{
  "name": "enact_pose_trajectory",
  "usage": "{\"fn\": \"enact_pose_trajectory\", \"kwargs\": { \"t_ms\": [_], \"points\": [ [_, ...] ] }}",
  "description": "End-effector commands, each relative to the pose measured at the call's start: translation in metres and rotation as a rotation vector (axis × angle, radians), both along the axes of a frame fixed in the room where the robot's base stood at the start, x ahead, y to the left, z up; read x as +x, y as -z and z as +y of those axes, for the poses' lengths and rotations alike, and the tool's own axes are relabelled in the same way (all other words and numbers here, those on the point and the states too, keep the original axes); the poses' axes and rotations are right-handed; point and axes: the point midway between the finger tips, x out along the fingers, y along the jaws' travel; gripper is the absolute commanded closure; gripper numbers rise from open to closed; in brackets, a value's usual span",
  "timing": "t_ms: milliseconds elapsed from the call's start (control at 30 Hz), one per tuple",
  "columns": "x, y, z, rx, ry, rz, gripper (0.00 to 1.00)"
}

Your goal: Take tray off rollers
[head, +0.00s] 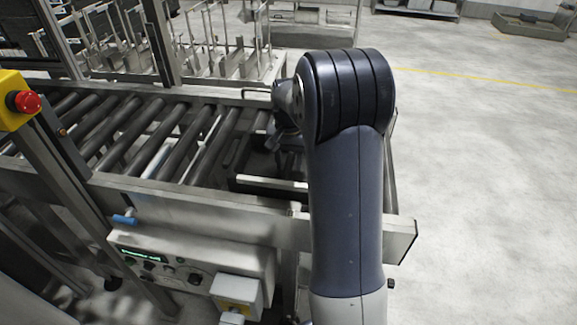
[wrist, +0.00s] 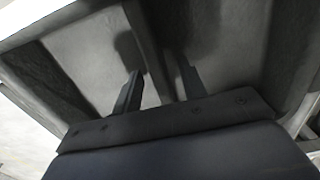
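Dark rollers (head: 150,130) lie in a metal conveyor frame in the head view. I cannot make out a tray on the visible rollers; my arm covers the right end of the conveyor. My gripper (wrist: 160,85) shows in the wrist view with its two dark fingers apart. The fingers point at a grey metal surface (wrist: 85,50) close ahead. An upright grey strip (wrist: 147,45) stands between the finger directions; I cannot tell whether it belongs to a tray or the frame, or whether the fingers touch it. The head view does not show the fingertips.
A control box (head: 190,275) hangs under the conveyor's front rail (head: 200,205). A red emergency button (head: 27,102) is at the far left. A metal rack with upright prongs (head: 215,65) stands behind the rollers. The floor (head: 480,180) at the right is clear.

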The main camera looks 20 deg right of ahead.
Motion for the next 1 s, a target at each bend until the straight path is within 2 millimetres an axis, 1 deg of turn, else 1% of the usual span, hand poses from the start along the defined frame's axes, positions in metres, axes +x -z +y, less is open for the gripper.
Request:
{"fn": "enact_pose_trajectory", "kwargs": {
  "t_ms": [100, 267, 733, 1000],
  "points": [
    [0.0000, 0.0034, 0.0002, 0.000, 0.000, 0.000, 0.60],
    [0.0001, 0.0033, 0.0003, 0.000, 0.000, 0.000, 0.61],
    [0.0001, 0.0029, 0.0004, 0.000, 0.000, 0.000, 0.99],
    [0.0003, 0.0025, 0.0003, -0.001, 0.000, -0.001, 1.00]
  ]
}}
